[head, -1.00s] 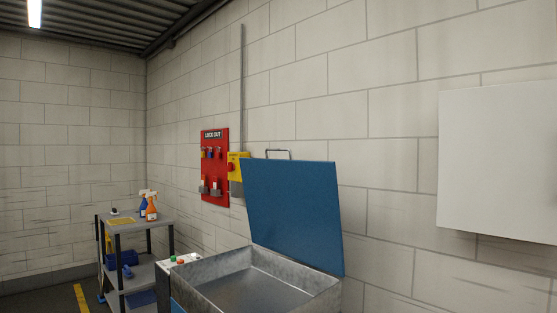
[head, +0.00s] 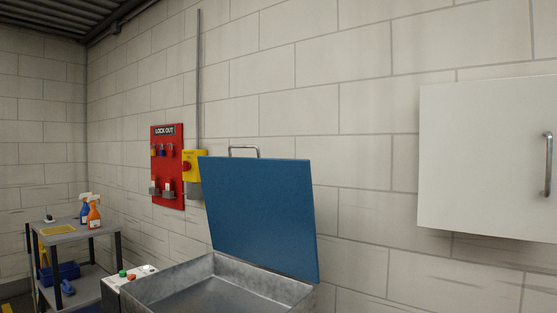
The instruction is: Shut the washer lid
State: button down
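The washer lid (head: 262,216) is a blue panel standing open, tilted up at the back of the washer. A metal handle (head: 244,149) shows at its top edge. The washer basin (head: 165,281) below is a grey metal tub, open at the top, and its visible inside looks empty. The lower part of the washer is cut off by the bottom of the picture. My gripper is not in the picture.
A control box (head: 130,275) with green and red buttons stands at the washer's left. A grey cart (head: 75,234) with spray bottles (head: 93,212) is farther left. A red lockout board (head: 167,167) and yellow switch box (head: 194,166) hang behind. A white wall cabinet (head: 480,158) is at the right.

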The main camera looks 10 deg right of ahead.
aim_at(260, 211)
jog(key=i+j, duration=0.65)
jog(key=i, duration=0.15)
jog(key=z, duration=0.35)
jog(key=i+j+z, duration=0.1)
jog(key=z, duration=0.25)
jog(key=j+z, duration=0.15)
jog(key=z, duration=0.2)
jog(key=i+j, duration=0.05)
